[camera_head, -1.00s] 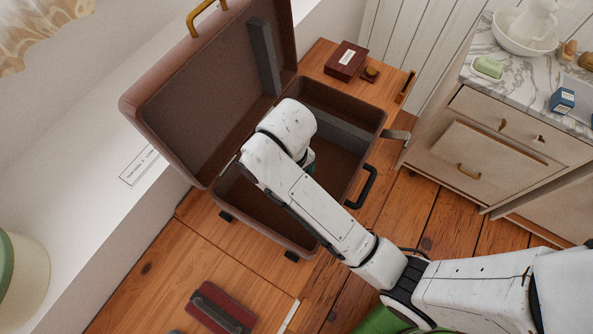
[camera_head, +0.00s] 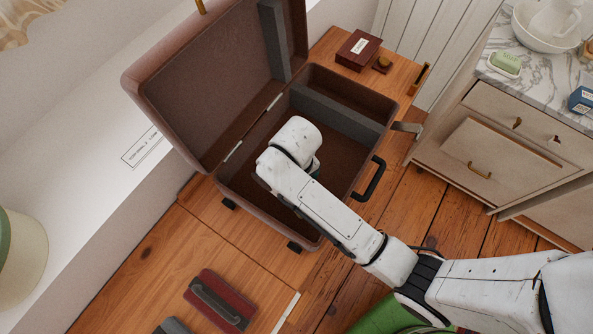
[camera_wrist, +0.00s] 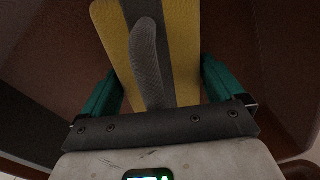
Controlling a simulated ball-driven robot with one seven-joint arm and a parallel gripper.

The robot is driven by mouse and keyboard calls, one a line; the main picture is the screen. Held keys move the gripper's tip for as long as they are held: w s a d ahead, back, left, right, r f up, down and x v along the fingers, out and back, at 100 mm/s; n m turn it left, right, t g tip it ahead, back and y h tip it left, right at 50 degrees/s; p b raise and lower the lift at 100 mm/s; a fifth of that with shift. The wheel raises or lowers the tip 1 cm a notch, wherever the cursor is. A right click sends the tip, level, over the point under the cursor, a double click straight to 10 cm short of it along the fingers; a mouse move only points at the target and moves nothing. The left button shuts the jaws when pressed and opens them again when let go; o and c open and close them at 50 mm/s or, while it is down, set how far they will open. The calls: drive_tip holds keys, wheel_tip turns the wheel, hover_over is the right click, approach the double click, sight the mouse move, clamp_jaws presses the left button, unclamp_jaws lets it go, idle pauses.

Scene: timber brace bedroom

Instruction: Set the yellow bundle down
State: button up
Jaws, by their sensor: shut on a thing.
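The yellow bundle (camera_wrist: 186,50) shows in the wrist view, with a grey band and a grey handle-like piece (camera_wrist: 146,60) along its middle. My gripper (camera_wrist: 155,85) has its teal fingers on either side of it and is shut on it. In the head view, my arm reaches over the open brown suitcase (camera_head: 310,238), and my wrist is over its lower half. The bundle and fingertips are hidden under my wrist there. I cannot tell whether the bundle touches the suitcase floor.
The suitcase lid (camera_head: 215,75) stands open at the left. A grey divider (camera_head: 338,108) crosses the far part of the case. A dark red box (camera_head: 358,50) lies behind it. A red bundle (camera_head: 219,300) lies on the wood in front. A dresser (camera_head: 500,150) stands at right.

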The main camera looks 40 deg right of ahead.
drive_tip(key=shift+f, duration=0.15)
drive_tip(key=o, duration=0.8)
drive_tip(key=shift+o, duration=0.2)
wheel_tip(320, 180, up, 11)
drive_tip(key=p, duration=0.3)
drive_tip(key=shift+f, duration=0.1)
drive_tip(key=shift+r+p, duration=0.8)
drive_tip(key=shift+p, duration=0.3)
